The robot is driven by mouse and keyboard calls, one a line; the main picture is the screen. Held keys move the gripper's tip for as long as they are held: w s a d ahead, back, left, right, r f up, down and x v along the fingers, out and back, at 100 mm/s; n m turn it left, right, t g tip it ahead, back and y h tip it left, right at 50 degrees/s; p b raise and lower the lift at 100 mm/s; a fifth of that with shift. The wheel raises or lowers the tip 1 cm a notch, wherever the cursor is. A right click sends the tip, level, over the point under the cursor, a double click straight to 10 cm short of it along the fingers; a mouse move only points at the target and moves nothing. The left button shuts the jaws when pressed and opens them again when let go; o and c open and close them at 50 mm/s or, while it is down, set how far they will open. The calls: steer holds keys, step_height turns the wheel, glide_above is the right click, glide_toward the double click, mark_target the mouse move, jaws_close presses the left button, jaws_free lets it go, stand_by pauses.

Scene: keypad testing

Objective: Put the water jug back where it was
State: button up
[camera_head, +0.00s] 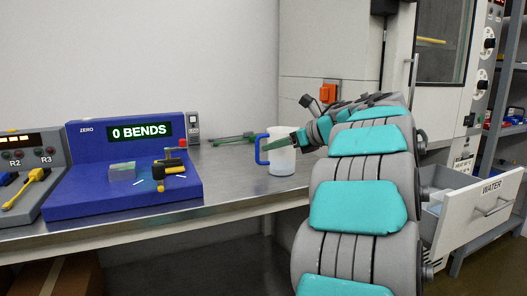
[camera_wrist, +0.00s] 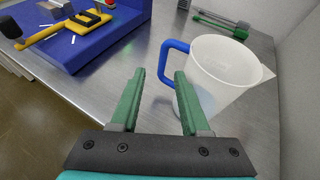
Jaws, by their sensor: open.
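The water jug (camera_head: 282,160) is a translucent white pitcher with a blue handle. It stands upright on the steel bench. In the wrist view the jug (camera_wrist: 228,75) is at the right, with its handle (camera_wrist: 167,62) towards my gripper (camera_wrist: 160,74). My gripper is open, with green fingers and nothing held. The handle appears between the fingertips in the wrist view, close to the right finger; whether they touch I cannot tell. In the head view my gripper (camera_head: 278,144) overlaps the jug's upper part.
A blue console (camera_head: 85,190) reading "0 BENDS" stands left, with a black-and-yellow tool (camera_head: 168,170) on it. A green-and-grey tool (camera_head: 232,138) lies behind the jug. An open drawer (camera_head: 470,215) labelled WATER sticks out at right. Bare bench (camera_head: 228,180) lies between console and jug.

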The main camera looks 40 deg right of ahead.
steer(key=shift+v, duration=2.25)
